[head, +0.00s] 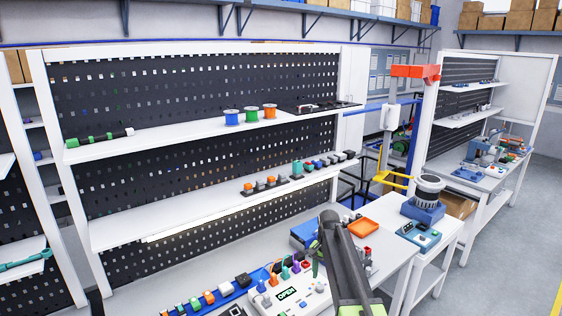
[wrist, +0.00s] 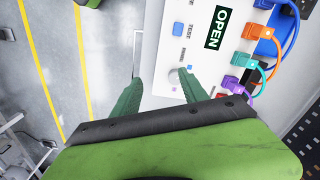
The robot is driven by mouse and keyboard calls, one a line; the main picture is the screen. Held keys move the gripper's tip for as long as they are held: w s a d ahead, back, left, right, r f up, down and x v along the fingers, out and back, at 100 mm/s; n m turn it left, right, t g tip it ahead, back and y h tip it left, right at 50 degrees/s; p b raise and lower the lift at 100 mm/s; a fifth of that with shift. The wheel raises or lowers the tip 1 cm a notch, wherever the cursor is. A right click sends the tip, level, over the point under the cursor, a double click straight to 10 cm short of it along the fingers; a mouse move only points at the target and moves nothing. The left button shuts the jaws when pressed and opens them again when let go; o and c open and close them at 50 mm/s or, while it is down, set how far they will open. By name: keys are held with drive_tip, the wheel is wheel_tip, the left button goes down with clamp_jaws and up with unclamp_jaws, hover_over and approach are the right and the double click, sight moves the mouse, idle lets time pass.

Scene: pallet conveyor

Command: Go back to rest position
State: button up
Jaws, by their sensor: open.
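My gripper (wrist: 158,88) is open in the wrist view, with two green fingers apart and nothing held between them. The fingers point at the near edge of a white test box (wrist: 165,45). A round grey knob (wrist: 175,77) on the box shows close to the right finger; I cannot tell whether they touch. The box's dark display (wrist: 217,27) reads OPEN. In the head view my arm reaches over the workbench beside the same white box (head: 312,301), and the arm hides part of the bench.
Coloured plugs with cables (wrist: 248,60) stand at the box's right in the wrist view. An orange tray (head: 363,228) lies behind my arm. Shelves with spools (head: 250,114) rise behind the bench. A blue device (head: 424,212) stands on a side table at right. Floor is open at far right.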

drive_tip(key=s+f+n+b, duration=0.3)
drive_tip(key=s+f, duration=0.1)
drive_tip(key=s, duration=0.7)
drive_tip(key=s+f+n+b, duration=0.3)
drive_tip(key=s+f+b, duration=0.1)
drive_tip(key=s, duration=0.8)
drive_tip(key=shift+s+d+f, duration=0.15)
drive_tip(key=shift+f, duration=0.4)
drive_tip(key=shift+c, duration=0.2)
idle(0.9)
